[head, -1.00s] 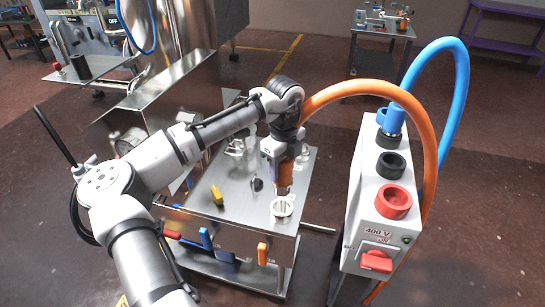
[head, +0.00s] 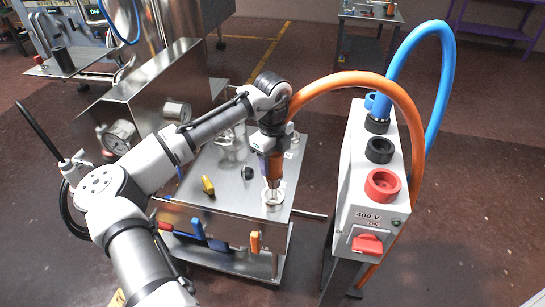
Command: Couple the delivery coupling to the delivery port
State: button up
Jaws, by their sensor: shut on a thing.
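My gripper (head: 270,145) is shut on the delivery coupling (head: 271,167), an orange body with a bright metal lower end, at the end of a thick orange hose. The coupling points down, nearly upright. The delivery port (head: 273,206) is a round metal ring on the steel table top, straight below it. The metal end reaches down to the ring in the picture. I cannot tell whether it touches, is inside, or is still slightly above. The far side of the port is hidden behind the coupling.
The steel table (head: 225,195) carries a yellow handle (head: 207,185) and a black knob (head: 247,173). Blue and orange handles hang at its front. On the right stands a white 400 V box (head: 370,215) with black and red sockets. The orange hose (head: 350,83) and blue hose (head: 445,60) arch above it.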

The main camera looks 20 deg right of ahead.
jog(key=shift+f+b, duration=1.4)
jog(key=shift+f, duration=2.35)
jog(key=shift+f, duration=0.35)
jog(key=o, duration=1.4)
